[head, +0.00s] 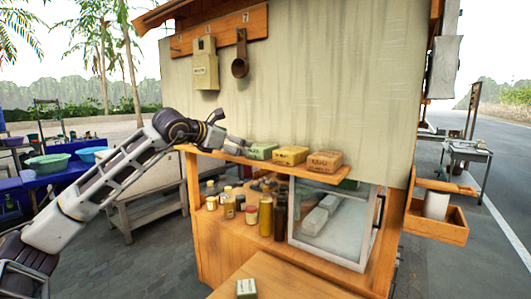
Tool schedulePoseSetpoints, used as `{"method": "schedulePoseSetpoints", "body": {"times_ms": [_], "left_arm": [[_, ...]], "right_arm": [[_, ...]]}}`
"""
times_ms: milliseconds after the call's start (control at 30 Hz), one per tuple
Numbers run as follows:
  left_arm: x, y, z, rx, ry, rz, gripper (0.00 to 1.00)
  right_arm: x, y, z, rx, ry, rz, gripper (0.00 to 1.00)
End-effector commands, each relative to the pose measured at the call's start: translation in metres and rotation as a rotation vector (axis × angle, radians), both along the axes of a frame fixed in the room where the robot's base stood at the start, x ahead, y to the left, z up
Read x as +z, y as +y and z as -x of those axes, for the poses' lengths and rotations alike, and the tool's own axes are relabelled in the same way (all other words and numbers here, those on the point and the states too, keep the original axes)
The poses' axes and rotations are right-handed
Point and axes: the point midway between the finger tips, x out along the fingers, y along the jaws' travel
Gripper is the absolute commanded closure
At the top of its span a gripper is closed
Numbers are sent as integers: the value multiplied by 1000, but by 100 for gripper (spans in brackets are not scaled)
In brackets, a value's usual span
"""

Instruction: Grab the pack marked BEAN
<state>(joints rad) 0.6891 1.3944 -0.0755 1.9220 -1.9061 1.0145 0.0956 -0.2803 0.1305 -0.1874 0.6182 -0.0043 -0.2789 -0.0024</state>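A row of packs stands on the wooden shelf: a green pack (262,152), a yellow pack (291,156) and a brown-orange pack (324,161). Each has dark marking on its front, too small to read, so I cannot tell which says BEAN. My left gripper (238,148) is at the shelf's left end, close to the left side of the green pack. I cannot tell whether it touches that pack or how far its fingers are apart. A small dark green and white pack (246,288) stands on the lower counter. My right gripper is not in view.
The shelf (230,156) is narrow, with bottles (266,214) and a glass case (335,228) below it. A hanging ladle (240,55) and a pale box (204,65) are on the wall above. The lower counter (285,275) is mostly clear.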

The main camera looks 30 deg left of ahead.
Motion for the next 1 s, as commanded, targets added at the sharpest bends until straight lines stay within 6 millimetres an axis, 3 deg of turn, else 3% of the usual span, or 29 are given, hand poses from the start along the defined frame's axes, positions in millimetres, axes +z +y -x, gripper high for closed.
{"method": "schedulePoseSetpoints", "body": {"times_ms": [300, 1000], "left_arm": [[5, -1, -1, 67, -4, 227, 0], [3, -2, -9, 73, -3, 255, 0]], "right_arm": [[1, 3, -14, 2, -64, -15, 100], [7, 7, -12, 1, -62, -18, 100]]}}
